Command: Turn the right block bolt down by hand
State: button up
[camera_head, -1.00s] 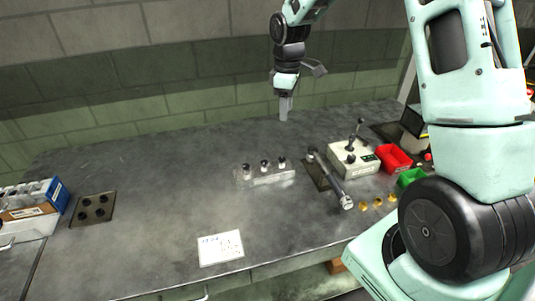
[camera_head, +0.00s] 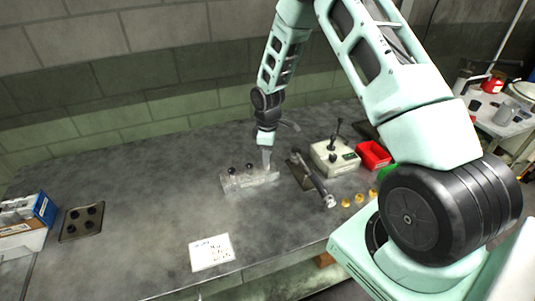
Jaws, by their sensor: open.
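A clear, pale block (camera_head: 236,186) lies on the grey bench, right of its middle. Two dark-topped bolts stand in it, the left one (camera_head: 231,171) and the middle one (camera_head: 249,167). My gripper (camera_head: 267,168) points down at the block's right end, where the right bolt stood. The gripper hides that bolt, so I cannot tell whether the fingers touch it. The gripper is open; the small gap between its fingers is hard to make out at this size.
Right of the block lie a metal torque wrench (camera_head: 316,184), a beige control box (camera_head: 334,158) with a lever, brass pieces (camera_head: 346,202) and a red bin (camera_head: 373,156). A written card (camera_head: 211,252) lies in front.

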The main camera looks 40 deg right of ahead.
jog(key=shift+f, duration=0.9)
grip_shut()
jog(key=shift+m, duration=0.3)
